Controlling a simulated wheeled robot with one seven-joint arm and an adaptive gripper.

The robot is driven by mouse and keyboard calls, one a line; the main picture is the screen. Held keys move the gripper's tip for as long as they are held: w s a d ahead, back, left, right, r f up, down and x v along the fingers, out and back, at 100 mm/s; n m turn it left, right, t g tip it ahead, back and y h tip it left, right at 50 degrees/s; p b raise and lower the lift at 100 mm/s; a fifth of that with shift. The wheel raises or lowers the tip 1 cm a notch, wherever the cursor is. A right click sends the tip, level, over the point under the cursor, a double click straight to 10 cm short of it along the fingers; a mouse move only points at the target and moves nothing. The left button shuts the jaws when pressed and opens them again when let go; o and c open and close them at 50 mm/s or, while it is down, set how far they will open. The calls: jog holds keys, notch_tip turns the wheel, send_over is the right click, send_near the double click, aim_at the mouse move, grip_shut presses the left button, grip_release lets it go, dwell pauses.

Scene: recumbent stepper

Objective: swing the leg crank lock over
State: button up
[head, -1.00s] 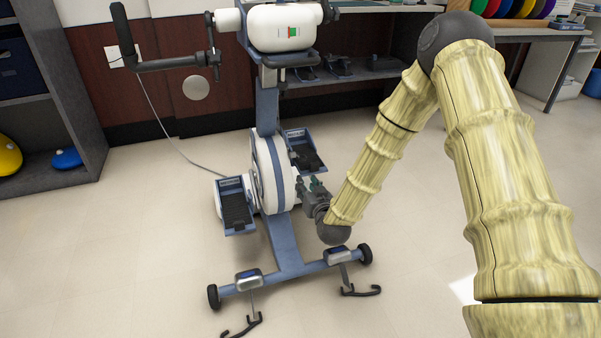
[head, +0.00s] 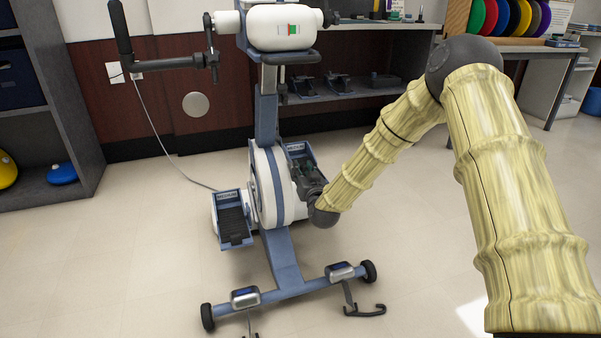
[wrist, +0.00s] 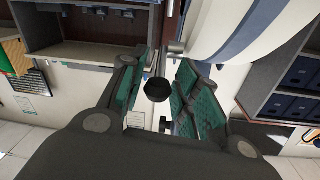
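The white and blue stepper (head: 272,215) stands mid-floor in the head view, its wheel housing upright. My gripper (head: 309,177) is at the right side of that housing, in front of the right pedal, which it partly covers. In the wrist view, the green-padded fingers of my gripper (wrist: 160,78) are spread apart. A black round knob (wrist: 157,90) shows between them, apparently on a dark stem; it looks like the leg crank lock. I see a gap on each side of the knob and cannot tell its depth between the fingers. The lock is hidden in the head view.
The white wheel housing (wrist: 240,25) is close at the upper right of the wrist view. Open floor lies to the right.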

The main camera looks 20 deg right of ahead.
jog(key=shift+w+b, duration=0.35)
jog(key=shift+w, duration=0.9)
jog(key=c, duration=0.7)
jog(key=shift+f, duration=0.1)
grip_shut()
